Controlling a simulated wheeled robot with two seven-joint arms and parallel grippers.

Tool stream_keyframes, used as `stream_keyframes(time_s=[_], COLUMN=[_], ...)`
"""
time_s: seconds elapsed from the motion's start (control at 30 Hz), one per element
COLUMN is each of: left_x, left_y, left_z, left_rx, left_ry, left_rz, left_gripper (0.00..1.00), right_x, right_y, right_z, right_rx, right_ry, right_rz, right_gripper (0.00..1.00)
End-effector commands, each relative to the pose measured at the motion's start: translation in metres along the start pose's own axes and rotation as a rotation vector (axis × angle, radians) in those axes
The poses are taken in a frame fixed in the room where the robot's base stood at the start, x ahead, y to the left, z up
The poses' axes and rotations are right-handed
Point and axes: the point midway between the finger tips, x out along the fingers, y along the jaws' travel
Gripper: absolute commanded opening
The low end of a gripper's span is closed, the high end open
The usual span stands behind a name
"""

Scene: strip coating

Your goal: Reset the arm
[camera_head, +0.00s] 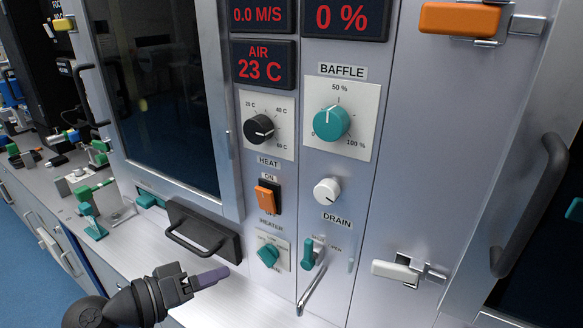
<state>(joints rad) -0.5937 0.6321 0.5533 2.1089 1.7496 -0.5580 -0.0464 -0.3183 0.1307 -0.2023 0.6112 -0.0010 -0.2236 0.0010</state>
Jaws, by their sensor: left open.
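My left gripper (200,281) comes in at the lower left, dark grey with purple-grey finger pads. It is open and empty, in front of the cabinet's lower edge and below the black drawer handle (202,233). It appears apart from the panel. The teal heater knob (268,256) and the teal drain lever (308,254) are to its right on the control panel. My right gripper is out of view.
The panel has an orange heater switch (265,197), a black heat dial (258,128), a teal baffle dial (331,122) and a white knob (327,191). A metal drain spout (312,290) juts out. A white latch (395,271) and black door handle (530,205) are at the right. Clamps crowd the left bench.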

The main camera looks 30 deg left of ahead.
Motion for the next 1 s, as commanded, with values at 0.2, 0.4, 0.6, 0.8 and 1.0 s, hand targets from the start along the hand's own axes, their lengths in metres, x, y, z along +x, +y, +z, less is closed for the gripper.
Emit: stream_keyframes(time_s=[0.2,0.4,0.6,0.8,1.0], left_x=[0.007,-0.009,-0.030,-0.030,-0.026], left_y=[-0.011,-0.019,-0.016,-0.031,-0.069], left_z=[0.122,0.211,0.236,0.248,0.278], left_rx=[0.233,0.495,0.644,0.679,0.679], left_ry=[-0.384,-0.724,-0.875,-0.932,-0.967], left_rz=[-0.126,-0.333,-0.558,-0.676,-0.683], left_gripper=[0.61,0.61,0.61,0.61,0.61], right_x=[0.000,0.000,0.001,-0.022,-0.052], right_y=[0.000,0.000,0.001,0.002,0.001], right_z=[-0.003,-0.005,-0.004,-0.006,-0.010], right_rx=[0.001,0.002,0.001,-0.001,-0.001], right_ry=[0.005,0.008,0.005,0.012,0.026], right_rz=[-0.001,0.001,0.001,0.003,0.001], right_gripper=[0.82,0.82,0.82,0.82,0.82])
